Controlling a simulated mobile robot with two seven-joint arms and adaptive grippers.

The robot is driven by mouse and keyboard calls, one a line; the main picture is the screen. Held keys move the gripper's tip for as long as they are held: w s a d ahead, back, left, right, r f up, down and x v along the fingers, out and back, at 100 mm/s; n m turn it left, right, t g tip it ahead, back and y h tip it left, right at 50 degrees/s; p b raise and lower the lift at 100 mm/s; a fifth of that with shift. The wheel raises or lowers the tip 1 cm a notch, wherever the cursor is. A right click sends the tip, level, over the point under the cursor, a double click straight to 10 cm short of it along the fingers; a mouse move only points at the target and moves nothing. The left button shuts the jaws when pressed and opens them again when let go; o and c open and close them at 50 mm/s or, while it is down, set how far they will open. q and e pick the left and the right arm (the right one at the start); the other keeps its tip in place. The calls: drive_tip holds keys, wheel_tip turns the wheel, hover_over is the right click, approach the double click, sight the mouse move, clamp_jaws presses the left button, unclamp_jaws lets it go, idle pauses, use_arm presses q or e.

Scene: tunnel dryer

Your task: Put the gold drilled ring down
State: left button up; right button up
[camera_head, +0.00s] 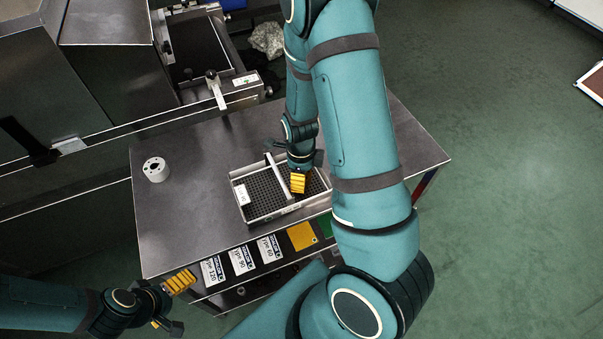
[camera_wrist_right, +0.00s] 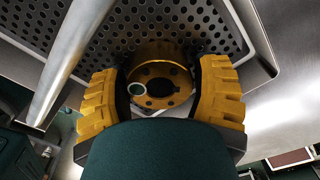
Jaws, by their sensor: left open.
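The gold drilled ring (camera_wrist_right: 160,85) is between the two yellow fingers of my right gripper (camera_wrist_right: 160,100) in the right wrist view. The fingers appear to touch it on both sides. Perforated metal lies right behind the ring; I cannot tell whether the ring touches it. In the head view my right gripper (camera_head: 298,183) points down over the right part of the perforated tray (camera_head: 238,196), and the ring is hidden there. My left gripper (camera_head: 180,282) is open and empty at the table's front left edge.
A white drilled ring (camera_head: 155,169) stands on the table (camera_head: 200,150) at the left. A bar handle (camera_head: 279,175) crosses the tray. Type labels (camera_head: 242,260) and a yellow square (camera_head: 302,236) line the front edge. The dryer (camera_head: 110,75) stands behind.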

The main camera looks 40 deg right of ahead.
drive_tip(key=shift+r, duration=0.1)
wheel_tip(320, 180, up, 12)
drive_tip(key=p, duration=0.5)
drive_tip(key=shift+a, duration=0.1)
idle(0.6)
